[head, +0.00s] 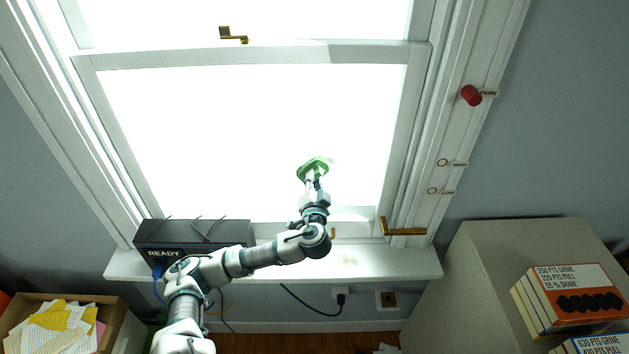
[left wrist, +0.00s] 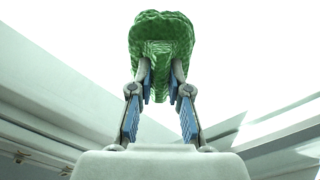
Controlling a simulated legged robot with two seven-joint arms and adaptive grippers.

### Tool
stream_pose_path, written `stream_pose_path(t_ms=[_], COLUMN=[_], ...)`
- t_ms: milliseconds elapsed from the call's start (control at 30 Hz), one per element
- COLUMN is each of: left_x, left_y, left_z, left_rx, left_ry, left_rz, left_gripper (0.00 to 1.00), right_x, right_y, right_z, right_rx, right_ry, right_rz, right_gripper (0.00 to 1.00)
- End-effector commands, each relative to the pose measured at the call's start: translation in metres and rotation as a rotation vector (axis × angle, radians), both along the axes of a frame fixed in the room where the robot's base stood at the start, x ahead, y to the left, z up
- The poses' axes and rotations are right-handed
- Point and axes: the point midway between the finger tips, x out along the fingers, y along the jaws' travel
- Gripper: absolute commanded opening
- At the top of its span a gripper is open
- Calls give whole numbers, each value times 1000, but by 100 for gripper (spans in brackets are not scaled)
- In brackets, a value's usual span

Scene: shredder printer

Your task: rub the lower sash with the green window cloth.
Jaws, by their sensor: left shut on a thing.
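The green window cloth (head: 313,168) is in front of the bright pane of the lower sash (head: 405,110) in the head view. My left gripper (head: 312,180) is shut on the cloth, and its arm reaches up from the bottom left. In the left wrist view the bunched cloth (left wrist: 160,38) sits between the two fingertips of the left gripper (left wrist: 160,75). The cloth appears at or very near the glass; I cannot tell for sure whether it touches. My right gripper is not in view.
A black box marked READY (head: 195,235) stands on the left of the sill (head: 380,262). A brass latch (head: 402,228) is at the lower right of the window. A red knob (head: 471,95) sits on the right frame. A beige cabinet (head: 480,260) stands at right.

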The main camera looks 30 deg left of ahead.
Motion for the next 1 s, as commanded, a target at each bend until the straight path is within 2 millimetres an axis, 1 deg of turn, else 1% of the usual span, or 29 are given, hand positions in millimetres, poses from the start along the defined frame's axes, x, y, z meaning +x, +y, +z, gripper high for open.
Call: stream_pose_path(t_ms=[367,1000], left_x=[3,14], left_y=[0,8], left_z=[0,0], left_rx=[0,-1], left_ry=[-1,-1], left_rz=[-1,0], left_gripper=[0,0], right_x=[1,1], right_y=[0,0], right_z=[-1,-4], right_rx=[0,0], right_ry=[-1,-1], right_rz=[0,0], right_gripper=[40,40])
